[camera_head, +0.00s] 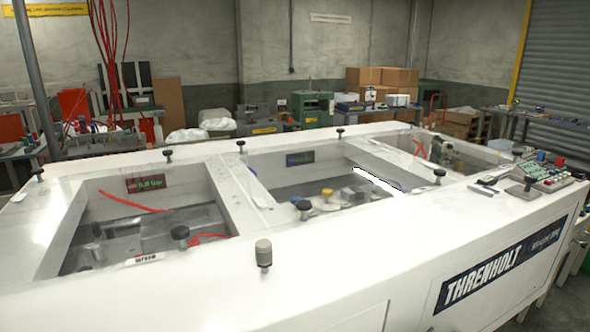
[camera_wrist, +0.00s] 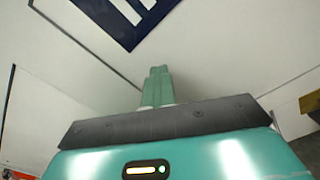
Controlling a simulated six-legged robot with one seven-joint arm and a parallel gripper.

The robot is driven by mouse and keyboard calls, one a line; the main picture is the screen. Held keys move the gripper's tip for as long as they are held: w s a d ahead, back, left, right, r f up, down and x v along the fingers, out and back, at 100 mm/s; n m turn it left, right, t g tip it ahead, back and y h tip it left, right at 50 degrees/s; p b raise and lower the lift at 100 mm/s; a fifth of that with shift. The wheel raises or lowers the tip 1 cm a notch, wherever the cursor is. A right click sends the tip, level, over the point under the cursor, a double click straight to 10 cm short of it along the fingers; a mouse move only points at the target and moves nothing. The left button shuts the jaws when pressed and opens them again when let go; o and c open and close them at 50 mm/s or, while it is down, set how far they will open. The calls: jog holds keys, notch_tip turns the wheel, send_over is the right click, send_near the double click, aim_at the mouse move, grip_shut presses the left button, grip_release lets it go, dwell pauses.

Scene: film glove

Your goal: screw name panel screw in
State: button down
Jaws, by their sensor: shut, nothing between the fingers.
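The name panel (camera_head: 510,260) is a dark blue plate with white THRENHOLT lettering on the white front side of the machine in the head view. Part of a dark blue panel with white marks (camera_wrist: 118,20) shows at the top of the wrist view. My gripper (camera_wrist: 159,71) shows in the wrist view with its pale green fingers together and nothing between them. The fingertips lie below the panel in that picture, against a white surface; I cannot tell if they touch it. I cannot make out a panel screw in either view. The gripper is not in the head view.
The white machine top (camera_head: 350,235) has open bays with red cables and several dark knobs along their edges. A grey knob (camera_head: 264,253) stands near the front. A control box (camera_head: 545,175) sits at the right end. Cardboard boxes (camera_head: 380,78) stand at the back.

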jog(key=shift+a+f, duration=0.15)
jog(key=shift+f, duration=0.1)
dwell(0.3)
jog(key=d+v, duration=0.1)
jog(key=v, duration=0.5)
jog(key=shift+r, duration=0.3)
jog(key=c, duration=2.1)
grip_release()
jog(key=shift+w, duration=0.15)
